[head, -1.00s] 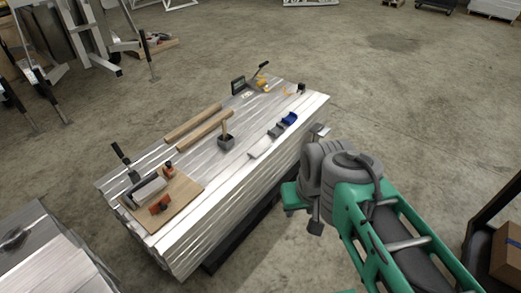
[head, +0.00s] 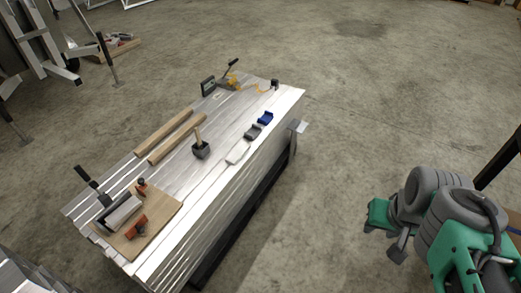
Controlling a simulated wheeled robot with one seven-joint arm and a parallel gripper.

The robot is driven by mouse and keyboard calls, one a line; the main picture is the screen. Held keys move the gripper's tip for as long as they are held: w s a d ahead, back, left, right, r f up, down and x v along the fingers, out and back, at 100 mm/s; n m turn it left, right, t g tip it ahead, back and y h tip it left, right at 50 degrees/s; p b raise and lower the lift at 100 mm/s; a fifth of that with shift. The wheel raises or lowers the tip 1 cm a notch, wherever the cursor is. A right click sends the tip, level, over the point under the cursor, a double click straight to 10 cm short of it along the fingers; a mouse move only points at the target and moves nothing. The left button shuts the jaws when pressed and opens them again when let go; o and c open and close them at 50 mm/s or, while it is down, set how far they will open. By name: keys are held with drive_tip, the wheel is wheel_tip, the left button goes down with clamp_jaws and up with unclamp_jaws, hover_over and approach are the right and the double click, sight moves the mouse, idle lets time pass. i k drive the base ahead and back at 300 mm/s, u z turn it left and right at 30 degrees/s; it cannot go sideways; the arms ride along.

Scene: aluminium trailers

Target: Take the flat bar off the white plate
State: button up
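A small white flat piece (head: 237,152) lies near the right long edge of the metal stack and may be the white plate. A grey piece (head: 252,132) and a blue piece (head: 265,118) lie in line beyond it. At this size I cannot tell which thing is the flat bar or whether anything rests on the white piece. My green and grey arm is at the lower right, over the floor. My gripper (head: 384,228), at its left end, is well apart from the stack, and its fingers are not clear.
The aluminium stack (head: 215,180) also bears two wooden bars (head: 165,136), a dark block with a wooden handle (head: 201,150), and a tan board (head: 155,222) with orange tools. A small plate (head: 299,127) juts from its right side. Floor between stack and arm is clear.

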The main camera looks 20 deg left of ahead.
sight(233, 157)
drive_tip(key=i, duration=3.7)
drive_tip(key=u, duration=4.95)
